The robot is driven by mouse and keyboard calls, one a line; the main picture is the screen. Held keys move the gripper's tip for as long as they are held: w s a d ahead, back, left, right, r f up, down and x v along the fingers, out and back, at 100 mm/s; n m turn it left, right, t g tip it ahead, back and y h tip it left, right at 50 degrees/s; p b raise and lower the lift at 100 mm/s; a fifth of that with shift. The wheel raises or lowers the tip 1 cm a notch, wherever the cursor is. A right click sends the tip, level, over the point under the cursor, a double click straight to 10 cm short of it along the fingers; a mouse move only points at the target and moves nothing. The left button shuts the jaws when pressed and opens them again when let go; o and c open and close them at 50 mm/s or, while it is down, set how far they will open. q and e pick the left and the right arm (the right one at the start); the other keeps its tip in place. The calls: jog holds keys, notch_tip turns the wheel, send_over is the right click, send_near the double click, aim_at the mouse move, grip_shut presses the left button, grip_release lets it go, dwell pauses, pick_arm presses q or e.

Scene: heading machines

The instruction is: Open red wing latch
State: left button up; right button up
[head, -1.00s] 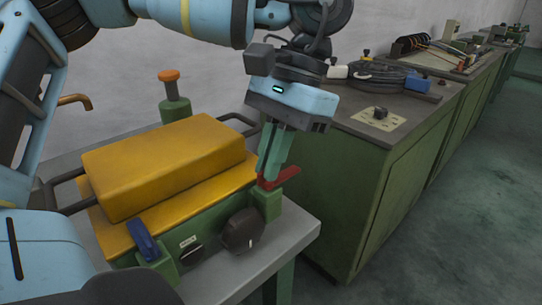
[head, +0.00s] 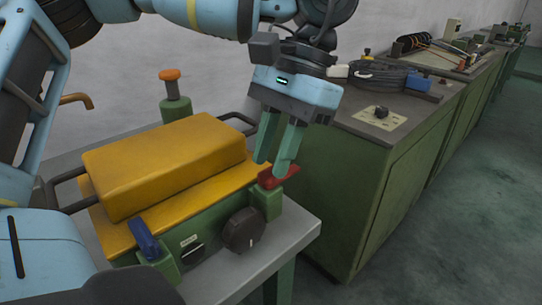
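The red wing latch (head: 282,178) sits on a green block at the front right corner of the green machine (head: 207,225) with the yellow top. My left gripper (head: 271,166) points down over it, with its two green fingers spread apart and nothing held between them. One fingertip is right at the latch and hides part of it; I cannot tell whether they touch. My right gripper is not in view.
A blue latch (head: 146,238) is at the machine's front left corner. A dark round knob (head: 243,230) and a small switch (head: 192,251) are on its front. An orange-topped post (head: 172,88) stands behind. A green cabinet (head: 335,190) stands to the right; floor beyond is clear.

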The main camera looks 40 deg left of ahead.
pick_arm(q)
jog(key=v, duration=0.6)
jog(key=shift+p, duration=0.3)
jog(key=shift+w+r, duration=0.1)
jog(key=shift+w, duration=0.05)
